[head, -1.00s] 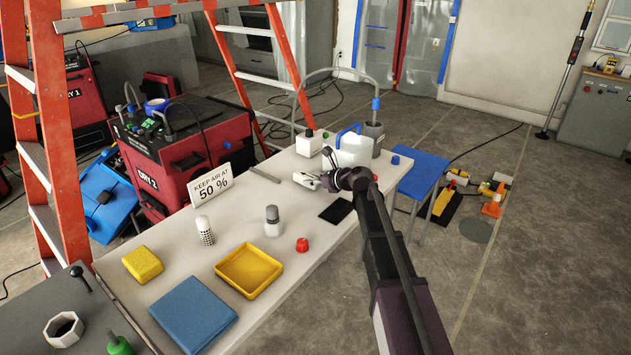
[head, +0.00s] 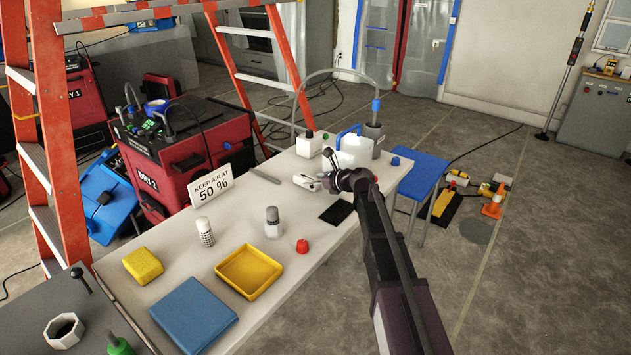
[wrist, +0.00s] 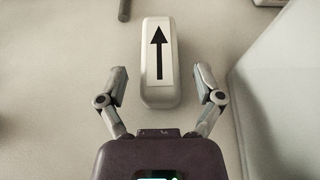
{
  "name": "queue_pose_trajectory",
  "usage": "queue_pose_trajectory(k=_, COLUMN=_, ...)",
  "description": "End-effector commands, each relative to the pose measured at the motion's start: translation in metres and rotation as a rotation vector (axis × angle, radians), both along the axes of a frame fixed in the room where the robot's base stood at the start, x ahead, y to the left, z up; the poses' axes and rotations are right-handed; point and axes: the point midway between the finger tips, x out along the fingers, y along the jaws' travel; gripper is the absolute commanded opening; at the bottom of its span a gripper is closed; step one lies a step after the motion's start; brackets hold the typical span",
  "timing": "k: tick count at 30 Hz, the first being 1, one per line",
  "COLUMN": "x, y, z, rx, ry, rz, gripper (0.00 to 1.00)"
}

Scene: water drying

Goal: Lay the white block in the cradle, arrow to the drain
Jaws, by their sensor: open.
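The white block (wrist: 160,32) lies on the pale tabletop in the wrist view, long side running away from me. A black arrow on its top face points up the picture, away from my gripper. My gripper (wrist: 160,82) is open, with one finger on each side of the block's near half and gaps between fingers and block. In the head view my gripper (head: 316,181) is low over the table, left of the large white jug, and block and fingers are hard to tell apart there. I cannot make out a cradle or drain for certain.
The white jug (head: 355,152) stands close behind my gripper. A dark rod (wrist: 124,10) lies beyond the block.

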Motion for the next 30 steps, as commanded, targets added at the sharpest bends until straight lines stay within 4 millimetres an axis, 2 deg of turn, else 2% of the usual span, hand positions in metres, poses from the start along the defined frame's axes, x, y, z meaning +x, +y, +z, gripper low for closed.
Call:
queue_pose_trajectory(k=21, x=-0.06, y=-0.076, z=0.041, rx=0.0, ry=0.0, rz=-0.002, gripper=0.85)
queue_pose_trajectory(k=30, x=-0.067, y=-0.086, z=0.045, rx=0.0, ry=0.0, rz=0.0, gripper=0.85)
